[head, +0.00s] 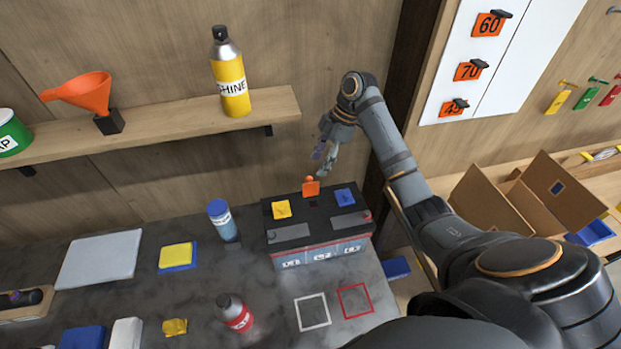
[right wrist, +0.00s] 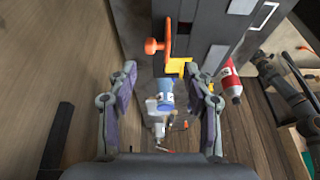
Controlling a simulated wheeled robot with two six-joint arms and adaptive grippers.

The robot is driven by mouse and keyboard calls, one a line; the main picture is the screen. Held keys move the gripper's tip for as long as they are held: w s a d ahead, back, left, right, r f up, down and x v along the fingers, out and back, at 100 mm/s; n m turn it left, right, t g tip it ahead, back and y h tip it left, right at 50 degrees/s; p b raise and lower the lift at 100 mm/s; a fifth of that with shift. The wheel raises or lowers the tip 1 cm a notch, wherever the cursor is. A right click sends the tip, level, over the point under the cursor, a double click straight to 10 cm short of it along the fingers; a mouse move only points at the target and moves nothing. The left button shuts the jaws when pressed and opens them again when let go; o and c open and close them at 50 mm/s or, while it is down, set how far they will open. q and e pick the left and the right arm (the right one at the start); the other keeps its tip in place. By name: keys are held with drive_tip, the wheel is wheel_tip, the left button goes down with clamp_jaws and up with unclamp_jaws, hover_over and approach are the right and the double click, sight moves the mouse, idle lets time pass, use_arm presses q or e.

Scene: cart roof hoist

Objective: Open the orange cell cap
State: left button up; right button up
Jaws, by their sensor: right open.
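The black battery (head: 290,234) stands at the back of the bench. The orange cell cap (head: 311,188) stands upright on its top, with a small dark opening in front of it. The yellow cap (head: 281,209) and blue cap (head: 345,197) lie flat. In the right wrist view the orange cap (right wrist: 168,38) and its round knob stick out from the battery top (right wrist: 200,45), beyond the fingertips. My right gripper (head: 325,160) is open and empty, above and behind the orange cap, apart from it. It also shows in the wrist view (right wrist: 160,72). My left gripper is out of view.
A blue bottle (head: 221,222) stands left of the battery; a red-labelled bottle (head: 235,313) stands in front. A shelf (head: 170,120) above holds a yellow spray can (head: 230,80) and an orange funnel (head: 88,92). White and red outlined squares mark clear bench before the battery.

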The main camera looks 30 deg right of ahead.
sight(309, 177)
drive_tip(key=x, duration=0.2)
drive_tip(key=w+p+x, duration=0.1)
drive_tip(key=x, duration=0.1)
drive_tip(key=shift+f, duration=0.1)
drive_tip(key=shift+p+x, duration=0.3)
drive_tip(key=shift+x, duration=0.85)
drive_tip(key=shift+s+a+f, duration=0.1)
drive_tip(key=shift+f, duration=0.35)
drive_tip(key=shift+c, duration=0.7)
drive_tip(key=c, duration=0.7)
drive_tip(key=shift+c, duration=0.8)
drive_tip(key=shift+w+g, duration=0.4)
drive_tip(key=shift+g, duration=0.2)
drive_tip(key=shift+w+f+m+g+y+b, duration=0.3)
drive_tip(key=shift+w+f+g+b, duration=0.15)
drive_tip(key=shift+g+b, duration=0.45)
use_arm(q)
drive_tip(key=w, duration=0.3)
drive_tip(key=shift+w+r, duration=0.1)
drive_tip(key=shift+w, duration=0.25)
use_arm(e)
drive_tip(key=shift+r, duration=0.1)
drive_tip(key=o, duration=1)
